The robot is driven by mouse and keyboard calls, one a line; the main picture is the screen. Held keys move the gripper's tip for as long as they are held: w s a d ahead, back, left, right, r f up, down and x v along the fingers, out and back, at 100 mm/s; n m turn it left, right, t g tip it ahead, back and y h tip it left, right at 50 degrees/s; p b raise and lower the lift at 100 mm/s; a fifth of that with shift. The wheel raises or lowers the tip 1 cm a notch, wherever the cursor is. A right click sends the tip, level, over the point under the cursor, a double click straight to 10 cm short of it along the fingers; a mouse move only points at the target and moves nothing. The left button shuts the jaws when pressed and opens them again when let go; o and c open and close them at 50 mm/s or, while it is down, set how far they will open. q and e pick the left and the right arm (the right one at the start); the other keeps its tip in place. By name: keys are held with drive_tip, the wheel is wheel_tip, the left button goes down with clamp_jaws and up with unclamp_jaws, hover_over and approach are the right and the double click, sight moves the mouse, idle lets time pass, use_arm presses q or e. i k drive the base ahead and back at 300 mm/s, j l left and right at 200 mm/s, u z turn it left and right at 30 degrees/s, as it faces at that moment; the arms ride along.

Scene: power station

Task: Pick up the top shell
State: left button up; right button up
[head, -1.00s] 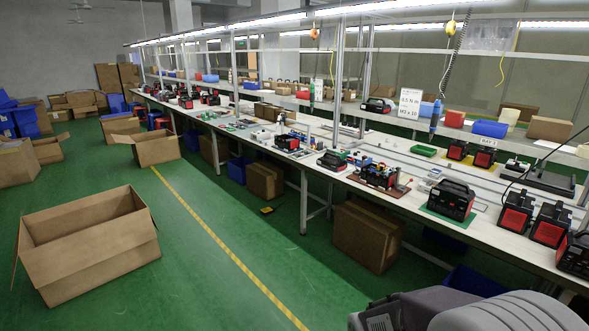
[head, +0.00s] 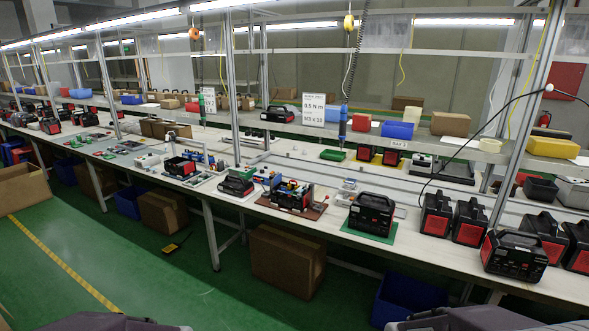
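I cannot tell for certain which item is the top shell. Black shells with red panels stand on the bench at the right: one (head: 435,217), another beside it (head: 469,221), and more behind a larger black unit with a handle (head: 515,257). A black unit (head: 371,214) stands on a green mat near the bench's middle, and an open assembly with exposed parts (head: 292,195) sits on a brown mat to its left. A similar black and red shell (head: 279,114) rests on the upper shelf. Neither of my grippers is in view.
The long white bench (head: 335,228) runs across the view, with metal posts and a shelf above it. A blue bin (head: 408,297) and cardboard boxes (head: 285,264) stand underneath. A green floor with a yellow line (head: 62,262) lies open at the left.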

sight(230, 186)
drive_tip(key=i+l, duration=0.2)
drive_tip(key=i+j+z, duration=0.2)
drive_tip(key=i+j, duration=0.35)
drive_tip(key=i, duration=0.25)
drive_tip(key=i+j+z, duration=0.2)
drive_tip(key=i+j, duration=0.45)
drive_tip(key=i, duration=0.15)
drive_tip(key=i+j+z, duration=0.2)
drive_tip(key=i+j, duration=0.5)
drive_tip(key=i+j+z, duration=0.2)
drive_tip(key=i+j, duration=0.45)
drive_tip(key=j, duration=0.3)
